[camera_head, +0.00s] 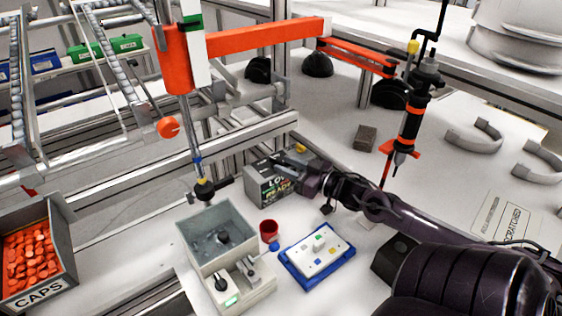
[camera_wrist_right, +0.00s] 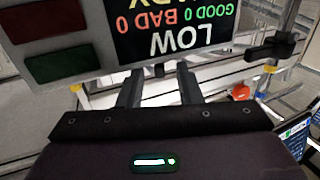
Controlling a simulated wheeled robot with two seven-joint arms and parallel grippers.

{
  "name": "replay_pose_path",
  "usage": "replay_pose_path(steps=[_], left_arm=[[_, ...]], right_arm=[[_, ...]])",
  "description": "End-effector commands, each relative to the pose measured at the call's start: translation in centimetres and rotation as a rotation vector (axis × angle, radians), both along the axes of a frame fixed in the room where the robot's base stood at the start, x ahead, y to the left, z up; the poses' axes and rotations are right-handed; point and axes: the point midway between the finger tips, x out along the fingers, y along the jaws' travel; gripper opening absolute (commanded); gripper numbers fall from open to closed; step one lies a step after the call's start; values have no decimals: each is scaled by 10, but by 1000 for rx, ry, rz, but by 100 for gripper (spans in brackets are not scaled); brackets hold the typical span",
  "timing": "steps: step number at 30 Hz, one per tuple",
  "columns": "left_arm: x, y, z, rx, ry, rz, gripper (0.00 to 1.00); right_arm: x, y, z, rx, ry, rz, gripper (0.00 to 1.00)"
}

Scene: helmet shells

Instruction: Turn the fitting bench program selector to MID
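The fitting bench program selector is on or near a grey control box (camera_head: 262,189) with a dark display reading LOW and READY. In the right wrist view the display (camera_wrist_right: 172,32) is upside down and reads LOW, GOOD 0, BAD 0. My right gripper (camera_head: 283,163) is at the top of this box, coming in from the right. In the right wrist view its two fingers (camera_wrist_right: 160,92) stand apart beside the box edge. A small dark part (camera_wrist_right: 159,70) shows beyond the gap between them. I cannot tell whether it is the selector or whether the fingers touch it. My left gripper is out of view.
A grey open bin fixture (camera_head: 212,222) stands left of the box, with a red cup (camera_head: 269,231) and a blue-edged panel (camera_head: 317,255) in front. An orange arm (camera_head: 250,38) hangs above. A crate of orange caps (camera_head: 62,238) is at left. A dark tool (camera_head: 412,118) hangs at right.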

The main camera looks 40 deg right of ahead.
Motion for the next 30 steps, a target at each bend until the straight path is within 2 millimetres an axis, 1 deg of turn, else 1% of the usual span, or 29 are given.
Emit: replay_pose_path(steps=[1, 6, 10, 17, 20, 24, 30], left_arm=[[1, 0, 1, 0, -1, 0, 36], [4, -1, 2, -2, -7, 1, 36], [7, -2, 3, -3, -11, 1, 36], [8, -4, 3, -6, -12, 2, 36], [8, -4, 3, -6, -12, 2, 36], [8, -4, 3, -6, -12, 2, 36], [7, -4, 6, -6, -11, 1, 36]], right_arm=[[7, 1, 2, 0, -3, 0, 32], [20, 5, 1, 0, -2, 1, 32], [24, 6, 0, 0, 0, 1, 32], [24, 6, 0, 0, 0, 0, 32], [24, 6, 0, 0, 0, 0, 21], [24, 6, 0, 0, 0, 1, 4], [23, 7, 1, 2, 0, -15, 4]])
